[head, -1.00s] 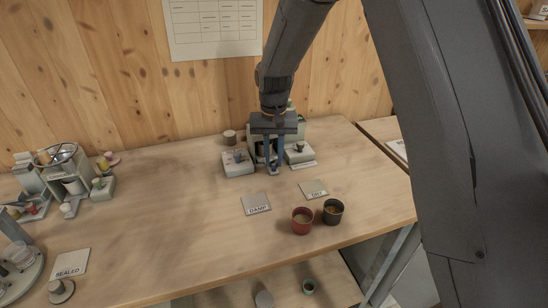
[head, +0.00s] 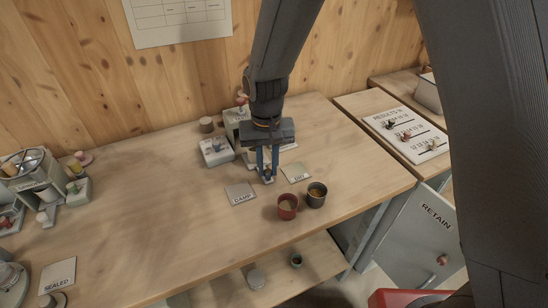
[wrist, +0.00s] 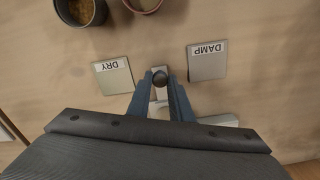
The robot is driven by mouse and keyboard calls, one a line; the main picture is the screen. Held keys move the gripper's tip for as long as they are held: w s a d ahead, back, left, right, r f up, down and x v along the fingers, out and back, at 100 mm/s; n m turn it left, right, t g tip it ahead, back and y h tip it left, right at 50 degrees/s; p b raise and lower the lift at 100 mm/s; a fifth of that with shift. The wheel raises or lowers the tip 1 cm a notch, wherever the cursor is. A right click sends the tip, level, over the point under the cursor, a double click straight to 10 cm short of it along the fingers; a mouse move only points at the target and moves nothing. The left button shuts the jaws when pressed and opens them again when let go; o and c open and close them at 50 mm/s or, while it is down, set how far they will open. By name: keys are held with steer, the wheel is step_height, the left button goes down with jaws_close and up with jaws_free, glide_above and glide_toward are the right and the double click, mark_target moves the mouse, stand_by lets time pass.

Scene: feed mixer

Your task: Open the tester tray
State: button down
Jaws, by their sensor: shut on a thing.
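The tester (head: 236,128) is a pale box at the back of the bench, mostly hidden behind my arm and gripper. My gripper (head: 268,179) points down in front of it, between the DAMP and DRY cards. How far the tray stands out of the tester is hidden.
The DAMP card (head: 240,194) and DRY card (head: 295,173) lie either side of the gripper. A red cup (head: 287,207) and a dark cup (head: 316,195) stand in front. A pale block (head: 216,151) sits left of the tester. The bench's left middle is clear.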

steer(key=c, duration=1.6)
jaws_free()
steer(key=shift+r+b, duration=0.95)
steer(key=shift+r, duration=2.95)
steer(key=s+d, duration=0.3)
steer(key=d, duration=0.5)
steer(key=s+d+m+t, duration=0.1)
steer(key=s+d, duration=0.2)
steer(key=d, duration=0.6)
steer(key=s+d+m, duration=0.1)
steer(key=s+d, duration=0.2)
steer(key=d, duration=0.5)
steer(key=shift+d+f, duration=0.3)
steer(key=shift+d, duration=0.05)
